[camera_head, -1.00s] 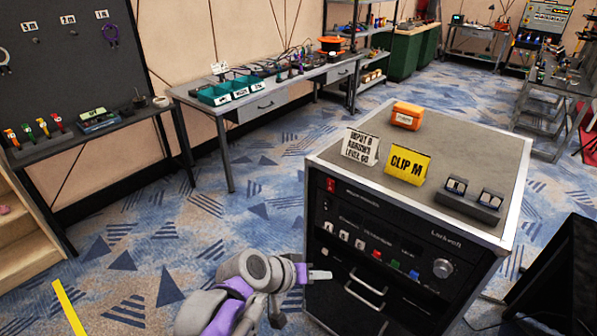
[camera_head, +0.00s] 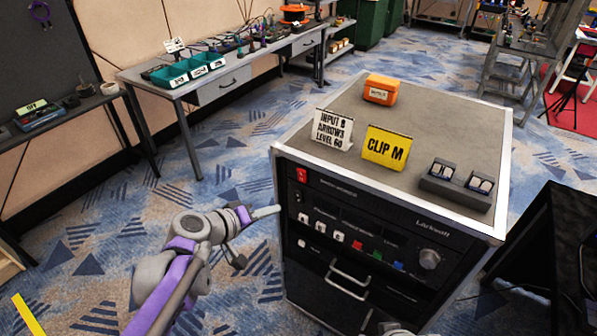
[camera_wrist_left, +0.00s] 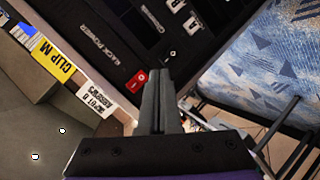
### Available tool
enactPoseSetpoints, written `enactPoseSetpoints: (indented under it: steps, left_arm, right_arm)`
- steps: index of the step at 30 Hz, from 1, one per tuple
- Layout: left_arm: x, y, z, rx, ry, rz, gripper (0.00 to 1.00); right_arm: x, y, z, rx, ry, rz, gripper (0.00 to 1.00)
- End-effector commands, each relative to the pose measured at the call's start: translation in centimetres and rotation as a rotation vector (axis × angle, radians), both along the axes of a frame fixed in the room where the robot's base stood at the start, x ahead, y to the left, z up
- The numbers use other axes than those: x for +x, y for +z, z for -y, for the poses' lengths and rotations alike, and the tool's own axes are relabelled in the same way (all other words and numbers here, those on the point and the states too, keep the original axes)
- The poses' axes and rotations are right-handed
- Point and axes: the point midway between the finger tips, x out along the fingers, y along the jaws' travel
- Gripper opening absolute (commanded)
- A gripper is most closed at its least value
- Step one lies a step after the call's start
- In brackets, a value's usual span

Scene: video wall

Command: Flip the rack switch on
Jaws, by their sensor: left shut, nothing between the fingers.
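The rack (camera_head: 385,250) is a dark cabinet with a grey top and pale edges. Its red rocker switch (camera_head: 302,175) sits at the upper left corner of the front panel, and the wrist view shows it (camera_wrist_left: 136,81) just beside the fingertips. I cannot tell which way the rocker is tilted. My left gripper (camera_head: 268,212) is shut and empty, at the rack's left front edge, lower than the switch and left of it. In the wrist view its closed fingers (camera_wrist_left: 160,85) point toward the panel; contact with the switch is not visible.
On the rack top stand a white sign (camera_head: 332,129), a yellow CLIP M sign (camera_head: 387,148), an orange box (camera_head: 381,89) and a dark holder (camera_head: 455,186). Panel buttons, a knob (camera_head: 429,259) and a handle (camera_head: 348,279) lie near the switch. Carpet left of the rack is clear.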

Motion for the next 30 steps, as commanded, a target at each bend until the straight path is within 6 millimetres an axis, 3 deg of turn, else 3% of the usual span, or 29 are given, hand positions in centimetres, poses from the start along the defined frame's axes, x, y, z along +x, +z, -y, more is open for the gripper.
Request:
enactPoseSetpoints:
  steps: [5,18,30]
  left_arm:
    - [0.9,0.4,0.6,0.000,-0.002,0.000,0.00]
    - [5.4,2.3,3.9,0.001,-0.001,0.000,0.00]
    - [6.7,2.7,4.9,0.000,-0.001,-0.001,0.00]
  right_arm:
    - [0.0,0.1,0.0,0.000,0.000,0.000,0.50]
    - [0.1,0.8,0.0,0.000,0.000,0.003,0.50]
    - [0.2,1.2,0.0,0.000,0.000,0.004,0.50]
